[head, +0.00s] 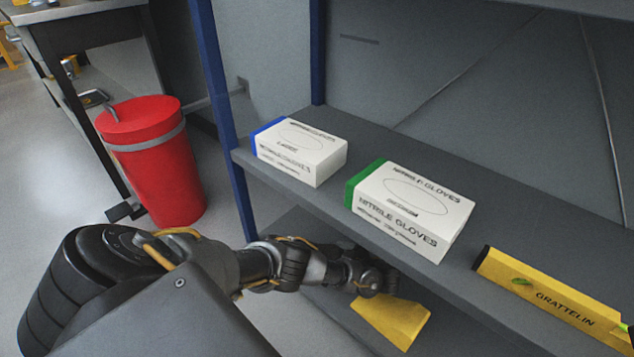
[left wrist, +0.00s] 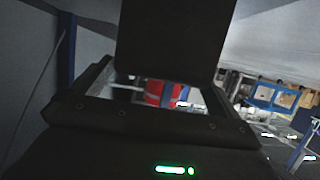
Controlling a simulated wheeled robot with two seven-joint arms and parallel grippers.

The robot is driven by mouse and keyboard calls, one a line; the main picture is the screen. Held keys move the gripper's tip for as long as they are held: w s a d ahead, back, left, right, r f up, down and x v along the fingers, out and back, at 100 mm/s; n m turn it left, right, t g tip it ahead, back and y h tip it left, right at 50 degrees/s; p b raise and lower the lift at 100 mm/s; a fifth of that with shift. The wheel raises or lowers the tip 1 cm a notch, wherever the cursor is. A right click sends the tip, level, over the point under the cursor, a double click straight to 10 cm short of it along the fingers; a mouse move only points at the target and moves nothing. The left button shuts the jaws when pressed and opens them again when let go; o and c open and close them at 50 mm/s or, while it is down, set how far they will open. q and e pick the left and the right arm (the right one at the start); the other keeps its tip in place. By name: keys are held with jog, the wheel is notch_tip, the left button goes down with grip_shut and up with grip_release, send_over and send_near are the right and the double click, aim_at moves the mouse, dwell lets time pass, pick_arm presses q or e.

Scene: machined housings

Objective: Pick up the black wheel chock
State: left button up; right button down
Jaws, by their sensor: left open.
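I cannot make out a black wheel chock with certainty in either view. In the head view my left arm reaches under the upper shelf board, and my left gripper (head: 374,281) is at its far end beside a yellow item (head: 392,322) on the lower level. The board's edge and the wrist partly hide the gripper, and its fingertips do not show clearly. In the left wrist view, dark gripper parts fill the lower middle and a broad dark panel (left wrist: 175,45) covers the top centre; I cannot tell what it is. The left gripper is open. My right gripper is not seen.
The upper shelf (head: 445,278) bears a blue-ended glove box (head: 300,152), a green-ended glove box (head: 410,210) and a yellow Grattelin box (head: 550,300). A red bin (head: 155,165) stands on the floor beyond.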

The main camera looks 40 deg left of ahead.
pick_arm(q)
jog(key=b+x, duration=0.1)
jog(key=x, duration=0.3)
jog(key=shift+s+d+f+b, duration=0.1)
jog(key=shift+f+b, duration=0.1)
jog(key=shift+b, duration=0.2)
jog(key=shift+a, duration=0.25)
jog(key=shift+r, duration=0.1)
jog(key=c, duration=1.1)
